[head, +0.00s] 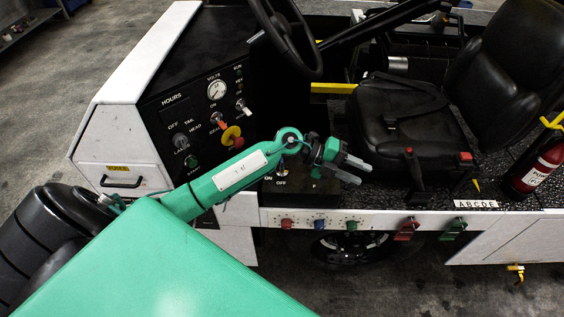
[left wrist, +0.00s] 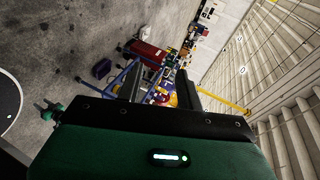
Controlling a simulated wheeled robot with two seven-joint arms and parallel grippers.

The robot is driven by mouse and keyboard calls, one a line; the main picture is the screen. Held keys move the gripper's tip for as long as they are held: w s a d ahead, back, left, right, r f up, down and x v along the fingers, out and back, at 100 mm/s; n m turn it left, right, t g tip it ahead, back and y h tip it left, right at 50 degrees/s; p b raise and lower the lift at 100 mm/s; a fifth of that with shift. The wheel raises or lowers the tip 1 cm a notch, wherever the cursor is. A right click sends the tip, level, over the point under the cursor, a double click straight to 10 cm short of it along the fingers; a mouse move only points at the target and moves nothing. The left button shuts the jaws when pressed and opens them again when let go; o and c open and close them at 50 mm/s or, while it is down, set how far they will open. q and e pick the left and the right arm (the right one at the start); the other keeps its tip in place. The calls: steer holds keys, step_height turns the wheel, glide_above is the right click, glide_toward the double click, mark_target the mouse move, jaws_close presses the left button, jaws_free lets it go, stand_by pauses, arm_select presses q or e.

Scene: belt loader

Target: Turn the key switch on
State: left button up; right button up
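The loader's black dash panel (head: 185,125) is in the head view, left of the steering wheel. A small metal switch (head: 241,107) below the lettering at the panel's right looks like the key switch; its setting is too small to tell. My left arm passes in front of the panel's lower part. My left gripper (head: 352,171) is right of and below the panel, in front of the seat. Its two fingers stand apart, with nothing between them. The fingers also show apart in the left wrist view (left wrist: 159,90), facing distant floor and clutter. My right gripper is in neither view.
A round gauge (head: 217,90) and a red-and-yellow stop button (head: 232,136) are near the switch. The steering wheel (head: 287,38) hangs above and right. A black seat (head: 410,120) stands right. A lower box with an ON/OFF switch (head: 282,171) is partly behind my arm.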

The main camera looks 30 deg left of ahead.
arm_select(q)
steer(key=w+a+g+y+p, duration=0.1)
steer(key=a+g+y, duration=0.4)
steer(key=a+y, duration=1.35)
steer(key=a+f+h+p, duration=0.1)
steer(key=f, duration=0.3)
steer(key=a+f+h+p, duration=0.2)
steer(key=f, duration=0.2)
steer(key=a+f+h+p, duration=0.1)
steer(key=a+f+h, duration=0.1)
steer(key=f, duration=0.2)
steer(key=shift+f+n+p, duration=0.35)
steer(key=shift+n+p, duration=0.05)
steer(key=shift+f, duration=0.4)
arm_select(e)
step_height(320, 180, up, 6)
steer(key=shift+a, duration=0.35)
arm_select(q)
steer(key=shift+c, duration=0.5)
jaws_close()
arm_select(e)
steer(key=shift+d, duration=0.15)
